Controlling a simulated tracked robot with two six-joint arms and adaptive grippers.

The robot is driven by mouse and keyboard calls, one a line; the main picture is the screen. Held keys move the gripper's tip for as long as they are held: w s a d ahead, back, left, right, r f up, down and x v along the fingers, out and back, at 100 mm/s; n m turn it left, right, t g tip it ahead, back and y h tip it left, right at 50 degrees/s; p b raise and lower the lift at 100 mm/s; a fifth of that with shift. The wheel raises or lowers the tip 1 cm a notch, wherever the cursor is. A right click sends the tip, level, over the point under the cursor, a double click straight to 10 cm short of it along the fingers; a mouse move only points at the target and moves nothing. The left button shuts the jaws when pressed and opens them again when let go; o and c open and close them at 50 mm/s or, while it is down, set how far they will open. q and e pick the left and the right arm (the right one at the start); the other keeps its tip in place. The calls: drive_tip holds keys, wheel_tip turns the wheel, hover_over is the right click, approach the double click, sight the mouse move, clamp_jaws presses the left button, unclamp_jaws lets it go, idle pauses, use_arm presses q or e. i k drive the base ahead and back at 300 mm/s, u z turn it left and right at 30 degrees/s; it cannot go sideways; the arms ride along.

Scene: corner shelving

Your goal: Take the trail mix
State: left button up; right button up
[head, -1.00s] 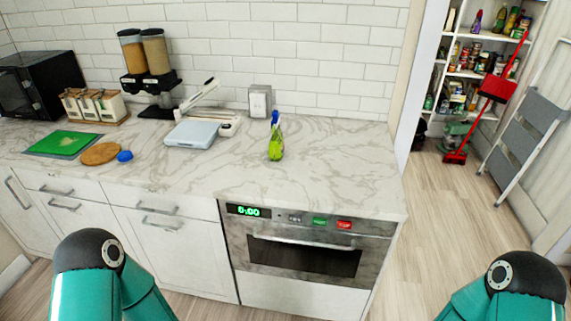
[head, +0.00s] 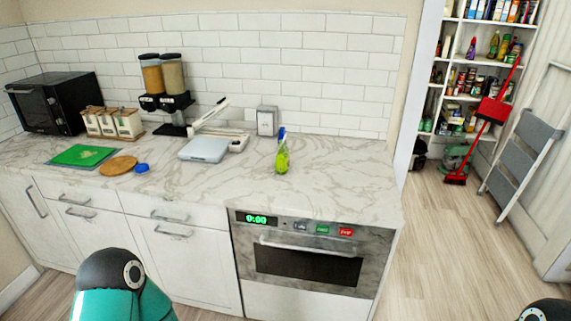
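I cannot make out any trail mix for certain. Corner shelving (head: 440,100) stands in the pantry at the upper right, stocked with cans, bottles and boxes too small to identify. On the counter a double dispenser (head: 163,76) holds tan contents that I cannot identify. Both my grippers are out of view; only teal and black parts of my arms show at the bottom edge.
A red broom (head: 490,110) and a folding stepladder (head: 522,155) flank the pantry. The wooden floor (head: 435,235) before it is open.

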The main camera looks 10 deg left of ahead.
sight(282, 162)
drive_tip(key=z, duration=0.05)
drive_tip(key=i, duration=1)
drive_tip(key=u, duration=0.05)
